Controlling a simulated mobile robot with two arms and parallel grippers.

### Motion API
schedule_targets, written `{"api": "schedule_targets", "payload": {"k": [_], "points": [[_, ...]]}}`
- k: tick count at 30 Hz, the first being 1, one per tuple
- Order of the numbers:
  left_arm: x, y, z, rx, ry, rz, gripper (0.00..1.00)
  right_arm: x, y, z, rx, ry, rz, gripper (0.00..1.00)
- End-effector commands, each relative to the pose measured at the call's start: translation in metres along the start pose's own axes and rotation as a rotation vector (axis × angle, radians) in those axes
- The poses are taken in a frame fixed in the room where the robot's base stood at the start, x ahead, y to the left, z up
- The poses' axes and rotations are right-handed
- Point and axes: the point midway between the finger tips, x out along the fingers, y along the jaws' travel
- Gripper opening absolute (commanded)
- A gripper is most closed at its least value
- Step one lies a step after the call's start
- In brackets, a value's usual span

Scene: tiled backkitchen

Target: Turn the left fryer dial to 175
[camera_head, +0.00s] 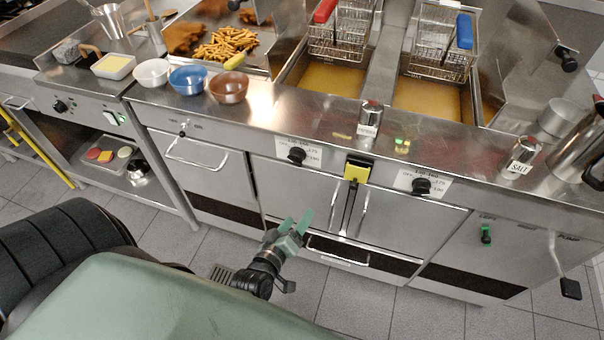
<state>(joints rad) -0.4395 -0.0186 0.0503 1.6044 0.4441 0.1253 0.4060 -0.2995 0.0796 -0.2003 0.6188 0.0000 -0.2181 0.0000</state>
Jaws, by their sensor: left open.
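The left fryer dial (297,155) is a black knob on a white label plate on the fryer's steel front. The numbers around it are too small to read surely. A second dial (421,187) of the same kind sits on its own plate to the right. My left gripper (294,224) has green fingers and is open and empty. It is below the left dial, in front of the cabinet doors, and apart from the dial. My right gripper is not in view.
Two oil vats with baskets, one red-handled (338,30) and one blue-handled (442,45), are behind the counter edge. A yellow tag (357,172) sits between the dials. Door handles (308,208) stick out near my gripper. Bowls (188,79) stand on the counter at left.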

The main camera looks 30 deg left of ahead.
Motion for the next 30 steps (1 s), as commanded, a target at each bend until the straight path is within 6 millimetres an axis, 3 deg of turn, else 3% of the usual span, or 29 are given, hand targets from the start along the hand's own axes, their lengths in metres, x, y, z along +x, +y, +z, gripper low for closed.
{"api": "schedule_targets", "payload": {"k": [1,3,7,11,24,30], "points": [[0.001,0.013,-0.028,-0.068,0.084,0.043,0.63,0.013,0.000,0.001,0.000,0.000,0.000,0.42],[-0.003,0.032,-0.065,-0.146,0.172,0.094,0.63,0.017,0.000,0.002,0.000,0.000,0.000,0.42],[-0.011,0.052,-0.103,-0.227,0.260,0.151,0.63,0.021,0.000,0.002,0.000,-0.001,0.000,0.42],[-0.005,0.059,-0.115,-0.244,0.279,0.165,0.63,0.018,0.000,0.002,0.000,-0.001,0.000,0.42],[0.054,0.066,-0.131,-0.238,0.275,0.163,0.63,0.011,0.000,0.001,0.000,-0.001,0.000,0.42],[0.061,0.066,-0.133,-0.238,0.274,0.162,0.63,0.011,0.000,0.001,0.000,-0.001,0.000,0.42]]}}
